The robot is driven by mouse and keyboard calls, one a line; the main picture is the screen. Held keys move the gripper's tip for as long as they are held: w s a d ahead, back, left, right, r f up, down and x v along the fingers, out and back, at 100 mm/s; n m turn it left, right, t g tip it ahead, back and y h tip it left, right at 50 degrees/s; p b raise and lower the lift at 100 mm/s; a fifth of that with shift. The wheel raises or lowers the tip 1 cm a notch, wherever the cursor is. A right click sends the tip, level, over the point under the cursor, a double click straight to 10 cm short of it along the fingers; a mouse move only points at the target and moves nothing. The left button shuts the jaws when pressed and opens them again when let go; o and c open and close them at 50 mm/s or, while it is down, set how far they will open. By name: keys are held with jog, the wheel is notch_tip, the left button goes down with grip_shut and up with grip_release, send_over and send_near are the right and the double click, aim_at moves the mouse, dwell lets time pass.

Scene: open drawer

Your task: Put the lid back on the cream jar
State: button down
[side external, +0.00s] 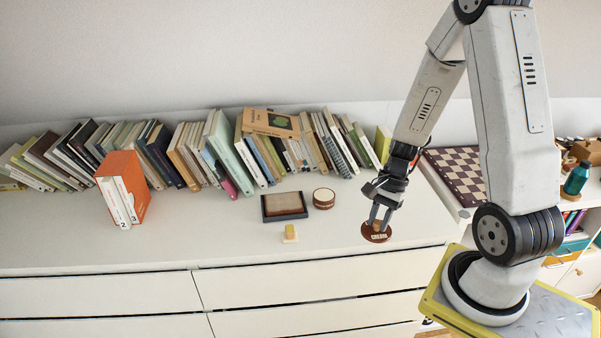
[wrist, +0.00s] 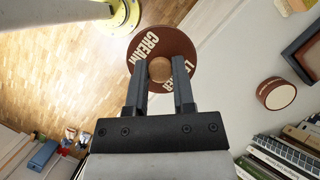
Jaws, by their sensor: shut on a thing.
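The lid (side external: 376,235) is a flat, round, brown disc with pale lettering that reads CREAM. My gripper (side external: 380,215) is shut on the small knob in the lid's middle. In the wrist view the lid (wrist: 160,40) lies across the ends of my gripper's fingers (wrist: 160,75), with the knob between them. I cannot tell whether the lid touches the white top or hangs just above it. The cream jar (side external: 323,198) is short and round, brown with a pale top, and stands upright to the left of and behind the lid. It also shows at the right of the wrist view (wrist: 277,93).
A dark-framed tray (side external: 284,217) lies left of the jar, with a small yellowish block (side external: 290,232) in front. A long row of leaning books (side external: 210,150) stands behind. An orange file box (side external: 123,190) is at left. A chessboard (side external: 460,172) lies at right.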

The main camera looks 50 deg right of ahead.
jog(key=w+d, duration=0.4)
jog(key=w, duration=0.4)
jog(key=w+d+f, duration=0.1)
jog(key=w+d, duration=0.3)
jog(key=w, duration=0.4)
jog(key=w+d+f+m, duration=0.1)
jog(key=w+d, duration=0.4)
jog(key=w, duration=0.2)
jog(key=shift+w+f, duration=0.2)
jog(key=shift+w, duration=0.2)
jog(key=shift+d+f, duration=0.1)
jog(key=shift+f, duration=0.15)
jog(key=shift+f, duration=2.9)
jog(key=shift+f, duration=0.25)
grip_release()
jog(key=shift+r, duration=0.25)
